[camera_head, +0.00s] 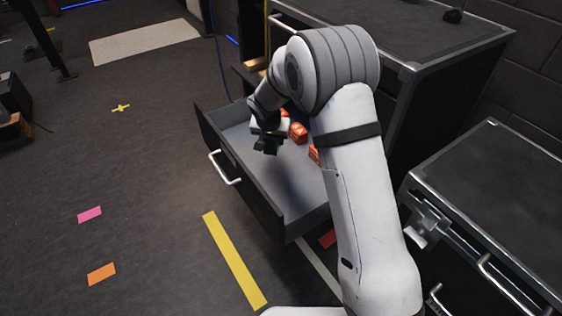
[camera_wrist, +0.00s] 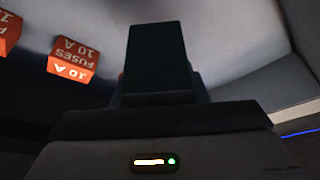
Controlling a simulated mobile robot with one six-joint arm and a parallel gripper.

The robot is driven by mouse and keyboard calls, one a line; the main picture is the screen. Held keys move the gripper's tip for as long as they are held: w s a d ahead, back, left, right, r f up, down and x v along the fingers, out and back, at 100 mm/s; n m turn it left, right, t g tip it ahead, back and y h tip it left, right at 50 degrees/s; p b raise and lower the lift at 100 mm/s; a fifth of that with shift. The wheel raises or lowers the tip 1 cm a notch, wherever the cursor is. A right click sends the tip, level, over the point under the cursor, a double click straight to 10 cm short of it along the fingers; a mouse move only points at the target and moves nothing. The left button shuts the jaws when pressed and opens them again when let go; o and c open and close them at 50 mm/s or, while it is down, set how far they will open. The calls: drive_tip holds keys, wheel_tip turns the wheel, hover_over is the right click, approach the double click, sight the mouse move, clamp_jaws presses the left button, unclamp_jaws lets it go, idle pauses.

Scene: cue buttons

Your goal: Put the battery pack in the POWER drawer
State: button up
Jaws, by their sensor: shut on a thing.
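In the wrist view a dark block (camera_wrist: 155,58) fills the middle ahead of the wrist. Fingers and pack are both dark, so their outlines are hard to part. Whether the held thing touches the drawer floor is unclear. No drawer label is readable, so I cannot tell which drawer is POWER.
My arm hides the drawer's right part. A second cabinet (camera_head: 490,190) stands at right.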

sight(275, 161)
wheel_tip(275, 161, down, 8)
drive_tip(key=b, duration=0.2)
drive_tip(key=shift+d+f+b, duration=0.1)
drive_tip(key=shift+f+b, duration=0.15)
drive_tip(key=shift+b, duration=0.05)
drive_tip(key=shift+f, duration=0.1)
drive_tip(key=o, duration=1.1)
